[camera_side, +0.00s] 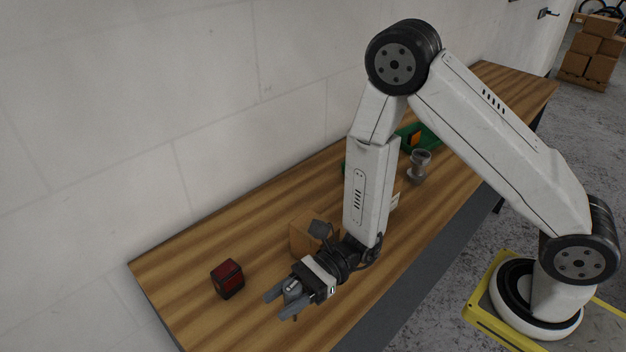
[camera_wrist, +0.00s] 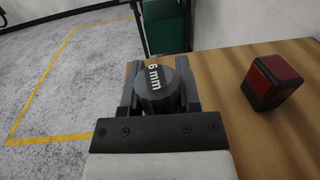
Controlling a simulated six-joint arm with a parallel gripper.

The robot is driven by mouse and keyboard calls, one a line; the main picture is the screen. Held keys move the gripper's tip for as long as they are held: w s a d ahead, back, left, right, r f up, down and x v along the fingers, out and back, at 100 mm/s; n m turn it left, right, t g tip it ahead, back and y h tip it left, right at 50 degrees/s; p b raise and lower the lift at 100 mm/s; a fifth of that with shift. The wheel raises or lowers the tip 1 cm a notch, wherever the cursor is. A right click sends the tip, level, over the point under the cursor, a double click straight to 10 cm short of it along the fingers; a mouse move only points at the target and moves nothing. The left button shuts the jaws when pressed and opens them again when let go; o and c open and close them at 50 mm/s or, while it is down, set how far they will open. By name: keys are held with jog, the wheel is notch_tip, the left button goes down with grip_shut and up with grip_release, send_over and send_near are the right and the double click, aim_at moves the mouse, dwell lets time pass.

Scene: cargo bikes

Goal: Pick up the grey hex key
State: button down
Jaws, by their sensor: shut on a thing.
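The grey hex key (camera_wrist: 158,92) is between my gripper's fingers in the wrist view. Its round dark grey top bears the white marking "6 mm". My gripper (camera_side: 285,302) is shut on it near the front left end of the wooden table (camera_side: 215,255). My gripper's fingers also show in the wrist view (camera_wrist: 160,78), one on each side of the grey top. In the side view the hex key is small and partly hidden by the fingers. The lower part of the hex key is hidden in the wrist view.
A red and black cube (camera_side: 228,279) stands left of my gripper, and also shows in the wrist view (camera_wrist: 271,82). A cardboard box (camera_side: 303,236) is just behind my gripper. A grey cup-shaped part (camera_side: 418,166) and a green bin (camera_side: 428,139) are farther back.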

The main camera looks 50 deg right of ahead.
notch_tip(320, 180, up, 9)
dwell(0.8)
dwell(0.5)
